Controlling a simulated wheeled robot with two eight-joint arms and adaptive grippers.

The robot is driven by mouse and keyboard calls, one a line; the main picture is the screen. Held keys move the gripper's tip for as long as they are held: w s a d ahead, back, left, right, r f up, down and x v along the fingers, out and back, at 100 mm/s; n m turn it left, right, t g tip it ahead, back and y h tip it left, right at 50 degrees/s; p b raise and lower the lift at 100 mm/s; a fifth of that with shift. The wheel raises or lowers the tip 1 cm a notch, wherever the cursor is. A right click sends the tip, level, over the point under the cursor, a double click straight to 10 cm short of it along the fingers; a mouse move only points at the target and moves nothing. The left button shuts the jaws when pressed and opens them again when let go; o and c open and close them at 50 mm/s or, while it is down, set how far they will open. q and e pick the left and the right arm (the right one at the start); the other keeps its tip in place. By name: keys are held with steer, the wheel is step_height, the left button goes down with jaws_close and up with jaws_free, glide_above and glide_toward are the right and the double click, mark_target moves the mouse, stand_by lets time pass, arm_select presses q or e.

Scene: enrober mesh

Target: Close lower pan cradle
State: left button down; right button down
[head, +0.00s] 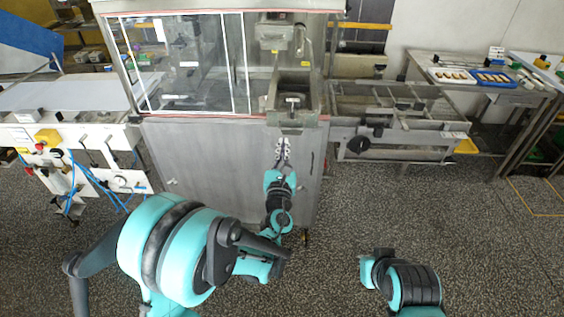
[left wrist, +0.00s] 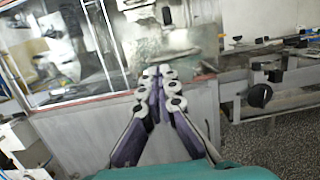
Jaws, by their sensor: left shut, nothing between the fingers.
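The lower pan cradle appears to be the grey metal tray-like unit (head: 291,118) at the front of the enrober cabinet, below the glass window's right side. It seems to jut out from the cabinet front; how far is hard to tell. My left gripper (head: 283,143) is just below it in the head view, in front of the grey cabinet panel. In the left wrist view the left gripper's fingertips (left wrist: 158,72) are together with nothing between them. I cannot tell whether they touch the unit. My right arm shows at the lower right, but its gripper does not show.
The grey cabinet (head: 220,165) fills the middle, with a glass window (head: 185,65) above. A metal conveyor frame (head: 400,115) with a black knob (head: 359,144) stands to the right. The speckled floor at right is clear.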

mark_target(285, 123)
arm_select(q)
steer(key=shift+w+r+b, duration=0.15)
steer(key=shift+w+r, duration=0.05)
steer(key=shift+w, duration=0.75)
steer(key=shift+w+r+b, duration=0.15)
steer(key=shift+w, duration=0.8)
steer(key=shift+w, duration=2.4)
steer(key=shift+s, duration=0.1)
